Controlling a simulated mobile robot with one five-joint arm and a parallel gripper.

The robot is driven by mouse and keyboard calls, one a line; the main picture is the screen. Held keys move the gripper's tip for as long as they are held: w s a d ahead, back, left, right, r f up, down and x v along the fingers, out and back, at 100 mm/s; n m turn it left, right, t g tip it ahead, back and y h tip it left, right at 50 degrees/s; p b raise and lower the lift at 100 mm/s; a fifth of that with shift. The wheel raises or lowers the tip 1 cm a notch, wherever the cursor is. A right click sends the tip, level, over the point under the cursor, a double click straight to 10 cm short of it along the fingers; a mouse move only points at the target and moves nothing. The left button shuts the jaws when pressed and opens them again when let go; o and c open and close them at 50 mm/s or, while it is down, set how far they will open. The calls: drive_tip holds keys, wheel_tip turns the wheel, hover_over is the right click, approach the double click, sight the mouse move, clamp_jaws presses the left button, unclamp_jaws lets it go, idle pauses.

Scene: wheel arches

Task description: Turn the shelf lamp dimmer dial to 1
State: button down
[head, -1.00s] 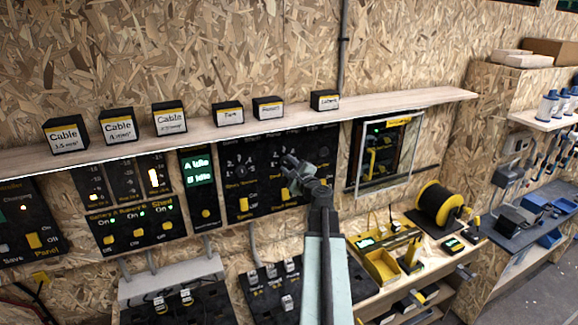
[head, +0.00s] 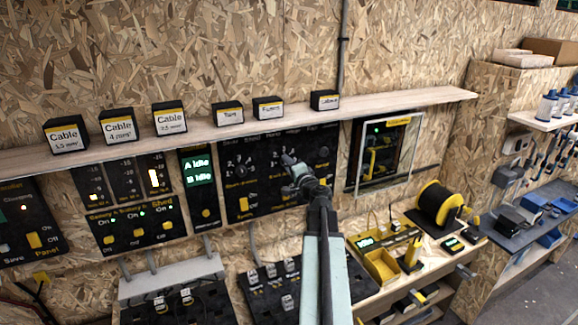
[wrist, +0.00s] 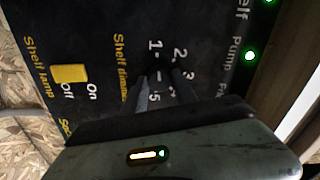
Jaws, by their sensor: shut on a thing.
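The shelf dimmer dial (wrist: 160,76) is a small dark knob on a black panel (wrist: 100,20), ringed by white numbers with 1 at the upper left in the wrist view. My gripper (wrist: 157,92) is shut on the dial, its dark fingers on either side of it. The fingers hide much of the knob, and I cannot read where its pointer stands. In the head view my gripper (head: 289,161) is at the middle of the panel and covers the dial.
A yellow shelf lamp switch (wrist: 69,73) with On and Off marks sits beside the dial. A green light (wrist: 249,56) glows near the pump label. A wooden shelf (head: 400,105) with labelled boxes runs above the panel. A clear-fronted cabinet (head: 385,150) stands to the right.

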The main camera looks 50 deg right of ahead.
drive_tip(key=shift+n, duration=0.5)
drive_tip(key=c, duration=1)
unclamp_jaws()
drive_tip(key=shift+o, duration=0.2)
drive_tip(key=shift+s+a, duration=0.1)
drive_tip(key=v, duration=0.7)
drive_tip(key=shift+s+a, duration=0.15)
drive_tip(key=shift+s, duration=0.15)
